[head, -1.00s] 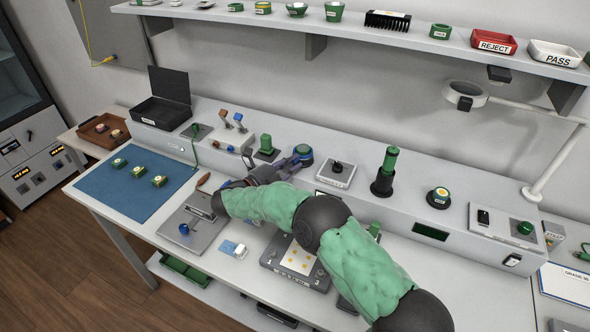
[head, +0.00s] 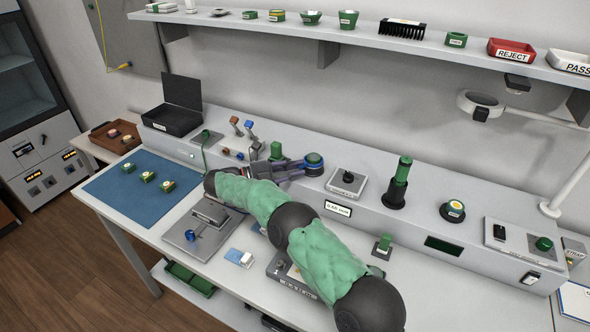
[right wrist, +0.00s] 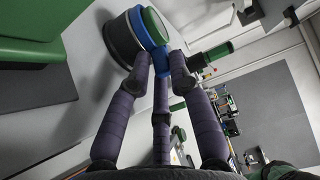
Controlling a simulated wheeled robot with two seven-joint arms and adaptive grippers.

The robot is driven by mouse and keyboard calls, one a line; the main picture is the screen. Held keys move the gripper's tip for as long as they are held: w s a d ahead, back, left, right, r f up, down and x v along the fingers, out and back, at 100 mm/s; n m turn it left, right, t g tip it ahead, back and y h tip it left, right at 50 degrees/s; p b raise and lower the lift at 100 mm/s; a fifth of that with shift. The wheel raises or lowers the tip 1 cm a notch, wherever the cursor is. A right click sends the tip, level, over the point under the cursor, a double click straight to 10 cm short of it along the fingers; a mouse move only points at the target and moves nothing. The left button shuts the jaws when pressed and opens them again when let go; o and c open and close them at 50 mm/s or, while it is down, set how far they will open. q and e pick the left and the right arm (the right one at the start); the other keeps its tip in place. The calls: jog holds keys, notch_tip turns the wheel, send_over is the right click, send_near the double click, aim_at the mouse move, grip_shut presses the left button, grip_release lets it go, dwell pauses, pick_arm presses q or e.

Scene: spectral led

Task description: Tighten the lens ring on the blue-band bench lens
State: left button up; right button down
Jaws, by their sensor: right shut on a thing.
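The blue-band bench lens (head: 314,158) stands on the raised ledge at the back of the bench, dark-bodied with a blue band and a green top. My right gripper (head: 298,167) reaches it from the left, low against its side. In the right wrist view, the purple-grey fingers (right wrist: 162,66) are shut on the lens's blue ring (right wrist: 141,30), just beside its green top (right wrist: 156,24). The far side of the lens is hidden there, and I cannot tell whether the ring has turned. My left gripper is out of view.
A grey knob box (head: 347,183) stands just right of the lens, and a dark green-topped post (head: 399,183) farther right. A blue mat (head: 125,195) with several green-edged parts lies left. A shelf (head: 340,38) runs above.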

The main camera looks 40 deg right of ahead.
jog(key=shift+d+r, duration=0.15)
jog(key=shift+r, duration=0.35)
jog(key=c, duration=1.2)
grip_release()
jog(key=shift+w, duration=0.1)
jog(key=shift+c, duration=0.2)
jog(key=shift+f, duration=0.15)
notch_tip(320, 180, up, 10)
